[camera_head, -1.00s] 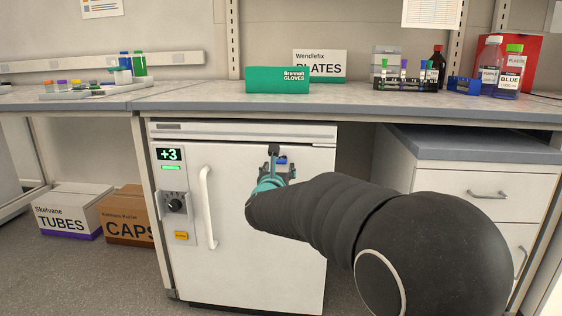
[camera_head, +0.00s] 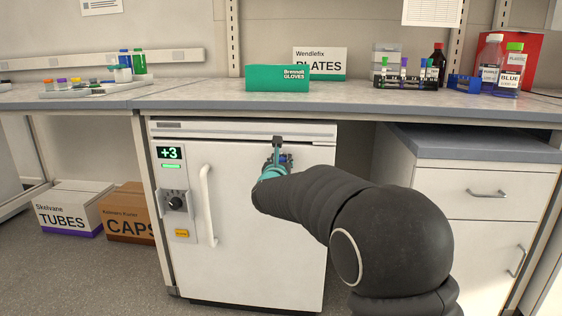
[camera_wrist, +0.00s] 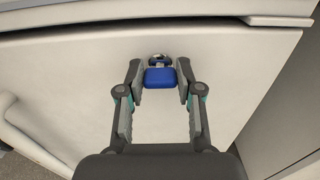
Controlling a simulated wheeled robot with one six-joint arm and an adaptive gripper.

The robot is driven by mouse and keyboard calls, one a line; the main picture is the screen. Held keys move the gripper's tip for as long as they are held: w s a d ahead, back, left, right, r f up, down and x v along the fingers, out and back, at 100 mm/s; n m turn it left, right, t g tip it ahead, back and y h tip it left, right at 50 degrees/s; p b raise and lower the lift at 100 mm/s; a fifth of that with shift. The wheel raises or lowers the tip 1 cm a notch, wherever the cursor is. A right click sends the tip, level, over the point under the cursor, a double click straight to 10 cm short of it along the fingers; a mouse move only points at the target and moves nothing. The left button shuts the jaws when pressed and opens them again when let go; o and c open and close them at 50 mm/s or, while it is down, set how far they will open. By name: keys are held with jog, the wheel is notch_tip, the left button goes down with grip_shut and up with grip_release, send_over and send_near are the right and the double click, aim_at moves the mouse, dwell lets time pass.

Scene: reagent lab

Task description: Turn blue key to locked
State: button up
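The blue key (camera_wrist: 160,77) sits in a round metal lock (camera_wrist: 158,60) near the top of the white fridge door (camera_head: 255,245). In the wrist view my gripper (camera_wrist: 160,76) has one finger on each side of the key's blue head. The fingers are open, with what looks like a narrow gap on each side; contact is not clear. In the head view my gripper (camera_head: 279,156) is at the upper right of the door and mostly hides the key and lock.
The door has a vertical white handle (camera_head: 207,205) and a control panel with a dial (camera_head: 175,202) at left. The bench edge (camera_head: 350,117) runs above. A drawer cabinet (camera_head: 475,195) stands right. Boxes (camera_head: 75,210) lie on the floor at left.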

jog(key=shift+n, duration=0.3)
grip_shut()
jog(key=n+b, duration=0.2)
jog(key=n, duration=0.1)
jog(key=shift+a+f+n, duration=0.1)
jog(key=shift+n, duration=0.3)
jog(key=n, duration=0.4)
jog(key=shift+n, duration=0.3)
jog(key=n, duration=0.4)
jog(key=shift+a, duration=0.1)
jog(key=shift+f+n+p, duration=0.15)
jog(key=shift+n+p, duration=0.65)
jog(key=shift+n, duration=1.7)
jog(key=shift+c, duration=0.2)
grip_release()
jog(key=o, duration=1.1)
jog(key=shift+o, duration=0.2)
